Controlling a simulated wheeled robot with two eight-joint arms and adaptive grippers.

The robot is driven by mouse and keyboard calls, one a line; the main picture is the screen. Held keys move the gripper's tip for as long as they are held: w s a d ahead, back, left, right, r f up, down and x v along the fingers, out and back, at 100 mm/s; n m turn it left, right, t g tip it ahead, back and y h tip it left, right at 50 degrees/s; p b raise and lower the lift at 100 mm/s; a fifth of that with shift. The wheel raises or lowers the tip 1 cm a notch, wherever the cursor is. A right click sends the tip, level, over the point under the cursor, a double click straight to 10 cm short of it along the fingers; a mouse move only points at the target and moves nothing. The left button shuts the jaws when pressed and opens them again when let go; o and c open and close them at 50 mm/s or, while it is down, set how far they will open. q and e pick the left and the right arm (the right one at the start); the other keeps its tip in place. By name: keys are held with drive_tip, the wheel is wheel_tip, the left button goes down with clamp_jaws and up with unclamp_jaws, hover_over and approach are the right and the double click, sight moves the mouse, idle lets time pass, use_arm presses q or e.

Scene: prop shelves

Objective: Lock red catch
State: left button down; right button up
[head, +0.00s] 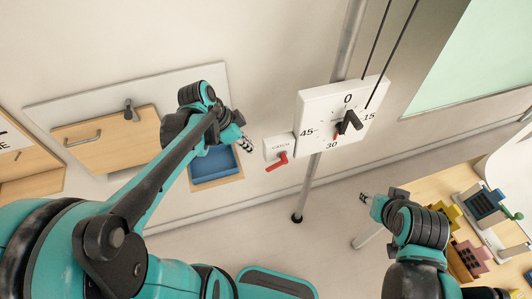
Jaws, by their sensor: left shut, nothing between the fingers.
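The red catch (277,162) is a small lever on a white plate (281,147) marked CATCH. Its handle slants down to the left. The plate is joined to the left side of a white dial box (313,105) with numbers and a black pointer, mounted on a metal post. My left gripper (249,144) is shut and empty, just left of the catch plate and apart from the red lever in the picture. My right gripper (364,198) is at the lower right, below the dial, near the table; its fingers are too small to tell open from shut.
A blue tray (215,166) sits in a wooden drawer behind my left wrist. A wooden door (100,138) with a handle is on the wall at left. A table (440,190) with coloured blocks stands at right. Two black cords rise from the dial box.

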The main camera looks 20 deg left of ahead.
sight(270, 169)
use_arm(q)
drive_tip(key=b+x, duration=0.3)
drive_tip(key=x, duration=1.1)
wheel_tip(270, 169, down, 2)
drive_tip(key=b, duration=0.2)
drive_tip(key=shift+b, duration=0.4)
drive_tip(key=shift+s, duration=0.15)
drive_tip(key=shift+r, duration=0.1)
